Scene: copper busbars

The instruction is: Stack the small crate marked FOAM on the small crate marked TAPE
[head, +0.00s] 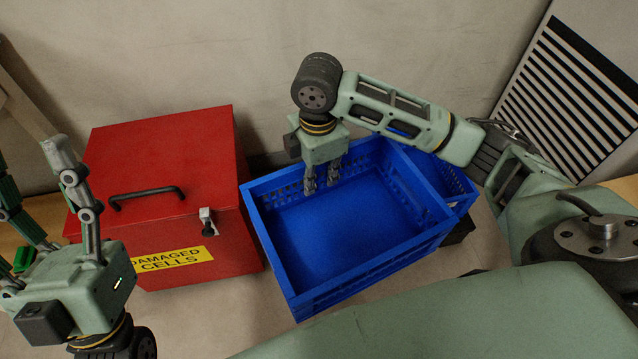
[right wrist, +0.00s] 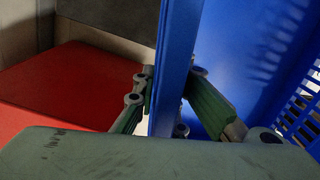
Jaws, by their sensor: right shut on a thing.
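A blue open crate (head: 345,267) with slatted walls is in the middle of the head view, and it looks empty. My right gripper (head: 322,183) reaches down at its far wall and is shut on that wall. In the right wrist view the fingers lie on both sides of the blue wall (right wrist: 178,65). A second blue crate (head: 462,192) shows partly behind and to the right, mostly hidden by the first crate and my right arm. No FOAM or TAPE mark is readable on either. My left gripper (head: 30,165) is open and empty at the left.
A closed red box (head: 165,145) marked DAMAGED CELLS stands close to the left of the front crate. A dark object (head: 458,232) shows low beside the crates at the right. A wall closes off the back; a black-slatted panel (head: 570,95) is at the right.

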